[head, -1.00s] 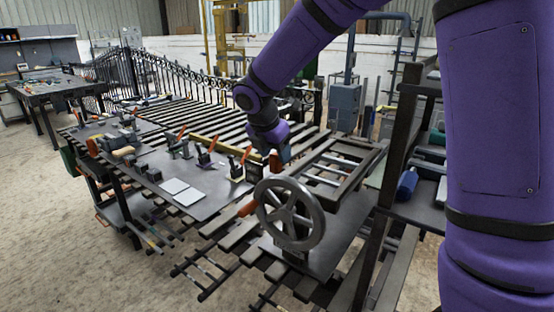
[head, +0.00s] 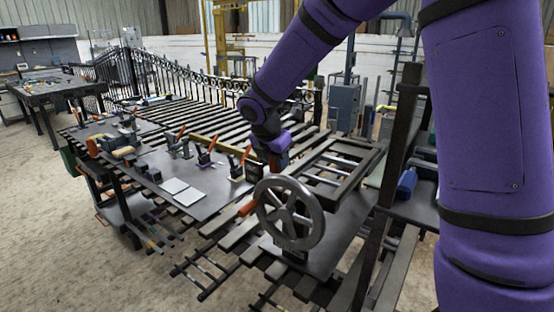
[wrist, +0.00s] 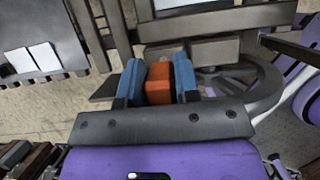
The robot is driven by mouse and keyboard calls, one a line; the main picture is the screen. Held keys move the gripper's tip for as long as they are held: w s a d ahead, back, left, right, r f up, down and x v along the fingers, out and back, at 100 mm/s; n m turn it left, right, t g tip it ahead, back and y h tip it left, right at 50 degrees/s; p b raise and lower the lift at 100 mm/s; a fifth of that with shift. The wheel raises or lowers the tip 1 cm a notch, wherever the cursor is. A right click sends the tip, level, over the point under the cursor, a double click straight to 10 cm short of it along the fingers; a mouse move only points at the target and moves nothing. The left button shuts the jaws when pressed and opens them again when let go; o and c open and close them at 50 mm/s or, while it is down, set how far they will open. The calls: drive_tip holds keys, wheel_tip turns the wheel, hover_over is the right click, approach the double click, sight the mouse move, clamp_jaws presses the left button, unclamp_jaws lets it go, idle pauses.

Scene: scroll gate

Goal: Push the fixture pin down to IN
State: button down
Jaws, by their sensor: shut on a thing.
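The fixture pin's orange-red head (wrist: 158,84) shows in the wrist view between my gripper's two blue fingers. My gripper (wrist: 159,72) is shut on it, one finger against each side. In the head view my gripper (head: 276,166) points down just behind the top of the grey handwheel (head: 290,213). The pin's shaft and its lower end are hidden, so I cannot tell how deep it sits or read any IN mark.
The handwheel with its orange crank handle (head: 247,208) stands close in front of my gripper. A dark bench plate (head: 205,205) with clamps and two pale tiles (head: 174,186) lies left. A dark frame (head: 345,170) is right.

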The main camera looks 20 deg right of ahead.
sight(277, 170)
drive_tip(key=shift+f, duration=1.65)
drive_tip(key=c, duration=0.8)
unclamp_jaws()
drive_tip(key=shift+c, duration=0.2)
drive_tip(key=v, duration=1)
drive_tip(key=shift+a+r, duration=0.15)
drive_tip(key=shift+r, duration=0.2)
drive_tip(key=shift+s, duration=0.15)
